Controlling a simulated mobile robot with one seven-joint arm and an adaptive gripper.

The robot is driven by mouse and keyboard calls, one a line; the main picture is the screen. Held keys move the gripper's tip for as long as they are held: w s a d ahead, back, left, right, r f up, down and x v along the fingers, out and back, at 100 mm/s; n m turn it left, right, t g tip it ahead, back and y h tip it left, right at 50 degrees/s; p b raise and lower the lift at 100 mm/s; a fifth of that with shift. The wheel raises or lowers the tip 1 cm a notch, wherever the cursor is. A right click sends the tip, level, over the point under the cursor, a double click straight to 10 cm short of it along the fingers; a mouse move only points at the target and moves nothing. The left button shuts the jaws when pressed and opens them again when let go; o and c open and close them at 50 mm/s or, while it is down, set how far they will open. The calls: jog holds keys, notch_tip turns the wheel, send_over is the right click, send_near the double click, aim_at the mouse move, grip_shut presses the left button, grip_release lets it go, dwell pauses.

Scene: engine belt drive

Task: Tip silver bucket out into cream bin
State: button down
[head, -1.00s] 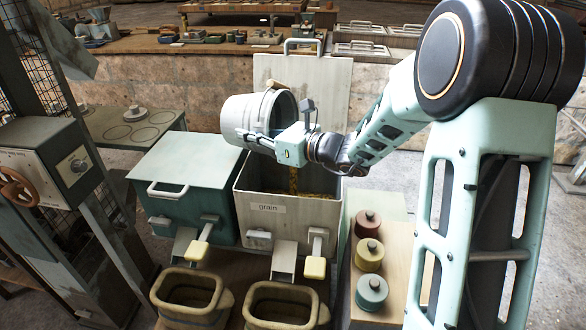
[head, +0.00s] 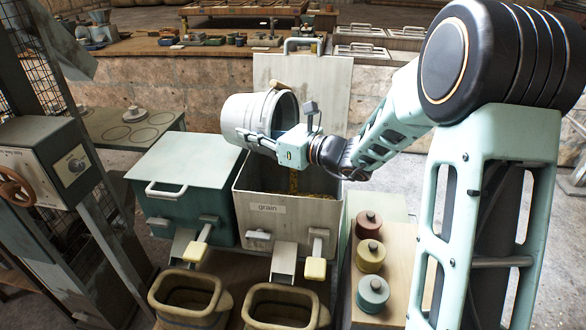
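The silver bucket (head: 248,116) is tipped on its side above the cream bin (head: 262,226), with its mouth facing right and its wooden handle grip at the top. The cream bin is labelled "grain", and its lid (head: 323,90) stands open at the back. Yellow grain (head: 317,184) shows inside the bin. My gripper (head: 262,140) is at the bucket's lower right side, with its fingers reaching left against the bucket wall. It appears shut on the bucket. The inside of the bucket is mostly hidden.
A teal bin (head: 183,178) with a closed lid stands left of the cream bin. Two open tan tubs (head: 187,293) stand in front, below the chutes. Several coloured weights (head: 370,254) stand on a wooden block at right. A metal frame stands at far left.

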jog(key=shift+s+d+y+b, duration=0.1)
jog(key=shift+d+y+b, duration=0.2)
jog(key=shift+b, duration=0.6)
dwell(0.3)
jog(key=shift+s+d+r+t+y+b, duration=0.15)
jog(key=shift+d+r+t+y+b, duration=0.15)
jog(key=shift+b, duration=0.4)
jog(key=shift+s+d+r+t+y+b, duration=0.1)
jog(key=shift+d+y+b, duration=0.1)
jog(key=shift+y+b, duration=0.35)
dwell(1.5)
jog(key=shift+a+r+h+p, duration=0.15)
jog(key=shift+h+p, duration=0.1)
jog(key=shift+p, duration=0.15)
jog(key=shift+w+a+f, duration=0.1)
jog(key=shift+f, duration=0.25)
jog(key=shift+d+b, duration=0.25)
jog(key=shift+b, duration=0.35)
jog(key=shift+r, duration=0.3)
